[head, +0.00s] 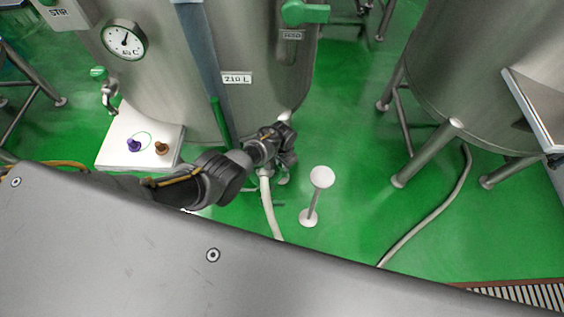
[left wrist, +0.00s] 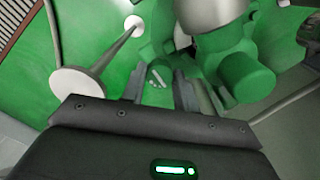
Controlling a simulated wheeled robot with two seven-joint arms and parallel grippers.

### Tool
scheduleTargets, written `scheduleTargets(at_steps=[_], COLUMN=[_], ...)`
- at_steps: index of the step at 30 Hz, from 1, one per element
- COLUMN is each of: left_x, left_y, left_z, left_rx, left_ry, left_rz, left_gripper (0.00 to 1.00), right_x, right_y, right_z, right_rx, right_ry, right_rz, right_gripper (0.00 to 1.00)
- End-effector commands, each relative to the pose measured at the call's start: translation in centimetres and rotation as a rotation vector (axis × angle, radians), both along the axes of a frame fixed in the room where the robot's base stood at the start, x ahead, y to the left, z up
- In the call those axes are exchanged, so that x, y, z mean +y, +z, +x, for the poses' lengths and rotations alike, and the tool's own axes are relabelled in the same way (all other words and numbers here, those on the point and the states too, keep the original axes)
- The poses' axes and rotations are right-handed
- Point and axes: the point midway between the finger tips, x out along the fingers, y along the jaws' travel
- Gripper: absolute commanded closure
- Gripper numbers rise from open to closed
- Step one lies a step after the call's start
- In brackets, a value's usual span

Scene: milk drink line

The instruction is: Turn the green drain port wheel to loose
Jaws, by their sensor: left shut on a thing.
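The steel tank (head: 160,60) stands at centre left in the head view, with a white hose (head: 267,205) hanging below its outlet. My left gripper (head: 285,145) is at the tank's lower front, and it hides the drain port wheel in the head view. In the left wrist view the green drain port wheel (left wrist: 245,75) shows rounded green lobes beside the right finger. My left gripper (left wrist: 160,90) is shut on it, with green showing between the fingers. The exact contact is hard to see. The wheel's turn position cannot be told. My right gripper is not in view.
A white round-topped stand (head: 321,178) is right of the gripper; it also shows in the left wrist view (left wrist: 78,82). A second tank (head: 480,80) on legs stands at right. A hose (head: 440,210) lies on the floor. A white board (head: 120,135) with small knobs is at left.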

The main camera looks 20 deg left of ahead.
Motion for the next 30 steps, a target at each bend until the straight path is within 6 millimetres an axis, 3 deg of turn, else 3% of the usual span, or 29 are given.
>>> scheduleTargets(at_steps=[15,30], left_x=[-0.21,-0.12], left_y=[0.04,0.04], left_z=[-0.01,0.06], left_rx=[0.0,-0.003], left_ry=[0.395,0.512], left_rz=[-0.001,-0.001], left_gripper=[0.93,0.93], right_x=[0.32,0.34], right_y=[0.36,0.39], right_z=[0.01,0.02], right_rx=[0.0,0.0], right_ry=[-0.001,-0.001], right_rz=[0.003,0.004], right_gripper=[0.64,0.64])
